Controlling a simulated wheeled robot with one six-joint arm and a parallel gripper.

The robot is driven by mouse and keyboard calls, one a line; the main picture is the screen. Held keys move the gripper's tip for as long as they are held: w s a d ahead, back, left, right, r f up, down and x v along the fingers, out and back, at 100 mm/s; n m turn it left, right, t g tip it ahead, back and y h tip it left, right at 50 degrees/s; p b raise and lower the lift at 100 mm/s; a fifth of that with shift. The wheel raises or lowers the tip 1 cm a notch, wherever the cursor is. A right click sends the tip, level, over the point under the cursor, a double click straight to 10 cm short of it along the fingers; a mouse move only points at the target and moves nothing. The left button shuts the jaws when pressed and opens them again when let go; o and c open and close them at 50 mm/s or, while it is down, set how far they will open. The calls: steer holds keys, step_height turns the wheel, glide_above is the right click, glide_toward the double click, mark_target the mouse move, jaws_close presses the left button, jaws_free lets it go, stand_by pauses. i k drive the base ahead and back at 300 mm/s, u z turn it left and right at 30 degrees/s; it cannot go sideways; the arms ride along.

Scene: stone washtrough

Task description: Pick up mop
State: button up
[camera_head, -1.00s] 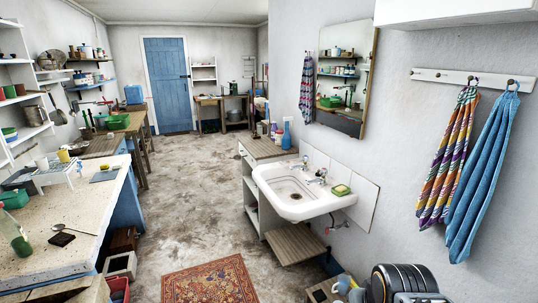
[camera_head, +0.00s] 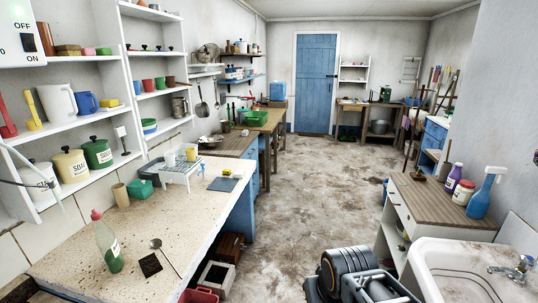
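No mop can be told for certain. Several long-handled tools (camera_head: 435,92) stand upright together at the back right, beside the blue cabinet; a mop may be among them, but their lower ends are partly hidden and too small to tell. Part of my own arm, dark and ringed, shows at the bottom centre-right, well short of these tools with open floor between. My gripper's fingers are not visible.
Clear stained floor (camera_head: 310,185) runs to the blue door (camera_head: 315,83). A long stone-topped counter (camera_head: 75,260) lines the left, with crates (camera_head: 215,277) below its edge. The wooden-topped cabinet (camera_head: 440,200) and white sink (camera_head: 430,262) bound the right.

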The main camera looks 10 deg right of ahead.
mark_target(419, 106)
steer(key=u, duration=0.05)
steer(key=i, duration=2.45)
steer(key=z, duration=1)
steer(key=i, duration=2.05)
steer(key=z, duration=1.1)
steer(key=i, duration=0.2)
steer(key=z, duration=0.1)
